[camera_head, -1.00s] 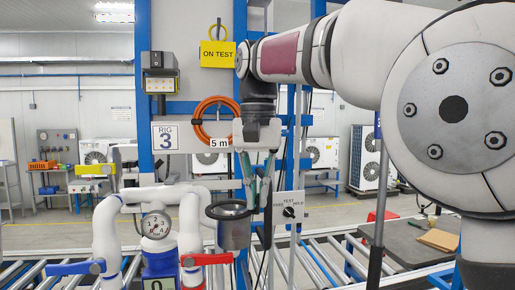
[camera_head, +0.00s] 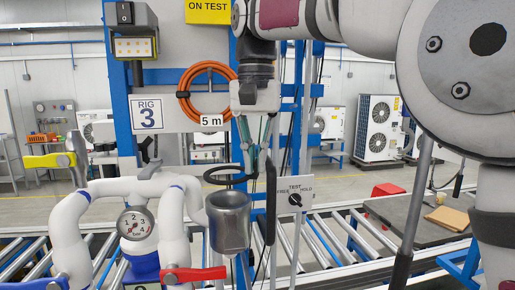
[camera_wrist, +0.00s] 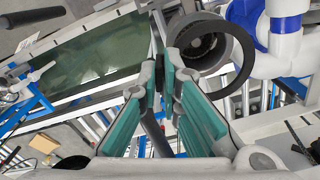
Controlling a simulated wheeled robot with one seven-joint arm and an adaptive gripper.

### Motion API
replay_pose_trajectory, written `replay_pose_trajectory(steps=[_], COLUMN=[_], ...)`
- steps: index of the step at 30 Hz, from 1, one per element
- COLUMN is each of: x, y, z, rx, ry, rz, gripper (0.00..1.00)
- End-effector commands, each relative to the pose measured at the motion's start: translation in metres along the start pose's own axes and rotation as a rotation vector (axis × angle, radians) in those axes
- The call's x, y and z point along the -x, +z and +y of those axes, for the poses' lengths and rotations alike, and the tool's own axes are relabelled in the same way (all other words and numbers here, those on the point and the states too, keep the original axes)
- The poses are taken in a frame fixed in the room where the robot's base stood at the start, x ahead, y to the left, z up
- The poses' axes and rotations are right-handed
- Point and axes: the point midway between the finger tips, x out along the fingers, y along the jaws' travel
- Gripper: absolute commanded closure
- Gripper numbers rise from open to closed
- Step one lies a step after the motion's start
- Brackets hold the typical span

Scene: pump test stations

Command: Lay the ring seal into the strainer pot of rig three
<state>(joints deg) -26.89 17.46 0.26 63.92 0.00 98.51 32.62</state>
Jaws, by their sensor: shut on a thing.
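My gripper (camera_head: 254,170) is shut on the black ring seal (camera_head: 225,183), holding it by its right side in the head view. The ring is roughly level and shows above the rim of the grey strainer pot (camera_head: 229,225), with a small gap between them in the picture. The pot is upright on the rig marked 3 (camera_head: 148,113). In the wrist view the ring (camera_wrist: 249,58) partly overlaps the pot's round mouth (camera_wrist: 198,70), off to the right of it. The gripper's fingertips (camera_wrist: 163,80) hide part of the ring's edge there.
White pipes with a gauge (camera_head: 136,224) and a red lever (camera_head: 195,274) stand left of the pot. A TEST switch plate (camera_head: 295,198) is on its right. An orange hose coil (camera_head: 205,95) hangs behind. A roller conveyor (camera_head: 320,240) runs behind the rig.

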Motion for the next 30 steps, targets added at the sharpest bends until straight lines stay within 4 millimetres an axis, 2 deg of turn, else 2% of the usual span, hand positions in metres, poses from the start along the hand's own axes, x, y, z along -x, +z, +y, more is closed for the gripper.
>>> replay_pose_trajectory(steps=[15, 30], x=[-0.032, -0.036], y=[0.001, 0.001], z=[0.000, 0.000], rx=[0.000, 0.000], ry=[0.000, 0.000], rz=[0.000, 0.000], gripper=[1.00, 1.00])
